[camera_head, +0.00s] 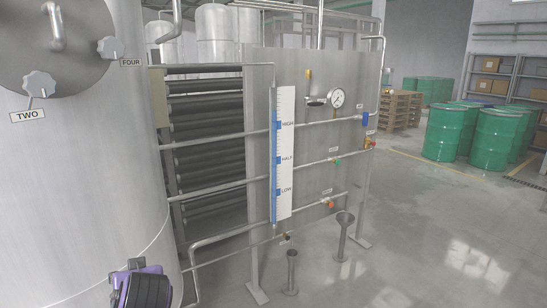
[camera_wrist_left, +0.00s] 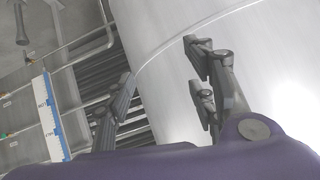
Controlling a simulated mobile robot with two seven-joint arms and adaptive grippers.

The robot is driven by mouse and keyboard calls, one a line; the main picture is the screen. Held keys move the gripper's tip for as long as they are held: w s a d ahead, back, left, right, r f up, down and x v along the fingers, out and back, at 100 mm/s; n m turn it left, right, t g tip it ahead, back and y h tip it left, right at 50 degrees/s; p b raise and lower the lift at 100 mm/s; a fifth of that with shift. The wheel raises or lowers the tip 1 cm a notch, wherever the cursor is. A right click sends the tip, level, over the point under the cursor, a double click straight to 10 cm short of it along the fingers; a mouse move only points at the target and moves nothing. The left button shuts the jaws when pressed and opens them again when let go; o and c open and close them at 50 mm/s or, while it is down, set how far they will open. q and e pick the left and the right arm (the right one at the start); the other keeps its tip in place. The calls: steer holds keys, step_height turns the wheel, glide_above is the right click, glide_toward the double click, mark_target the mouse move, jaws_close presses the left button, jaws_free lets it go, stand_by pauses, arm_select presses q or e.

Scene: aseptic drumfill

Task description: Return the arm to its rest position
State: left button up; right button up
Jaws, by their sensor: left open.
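My left arm (camera_head: 142,284) shows at the bottom left of the head view, in front of the lower part of the steel tank (camera_head: 85,190). Its gripper fingers are not clear in that view. In the left wrist view my left gripper (camera_wrist_left: 160,95) is open, with its two fingers apart and nothing between them. The curved tank wall (camera_wrist_left: 225,50) stands behind the fingers there. My right gripper is in neither view.
A steel panel (camera_head: 322,85) carries pipes, a level scale (camera_head: 284,150), a gauge (camera_head: 337,98) and small coloured valves. Short floor posts (camera_head: 291,270) stand before it. Green drums (camera_head: 445,133) stand at the right. The floor at the lower right is clear.

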arm_select(q)
steer(key=s+d+f+m+g+h, duration=0.3)
steer(key=s+f+m, duration=0.1)
steer(key=s+f, duration=1.35)
steer(key=s+d+f+m+g+h, duration=0.1)
steer(key=s+d+g+h, duration=0.15)
steer(key=s, duration=0.65)
steer(key=s+d+f+m+g+h, duration=0.1)
steer(key=s+d+f, duration=0.15)
steer(key=s, duration=0.75)
steer(key=w+d+f+t, duration=0.5)
steer(key=w+f+t, duration=0.2)
steer(key=f, duration=0.4)
steer(key=shift+w+d+f+h, duration=0.15)
steer(key=shift+w+f+h, duration=0.2)
steer(key=shift+w, duration=0.35)
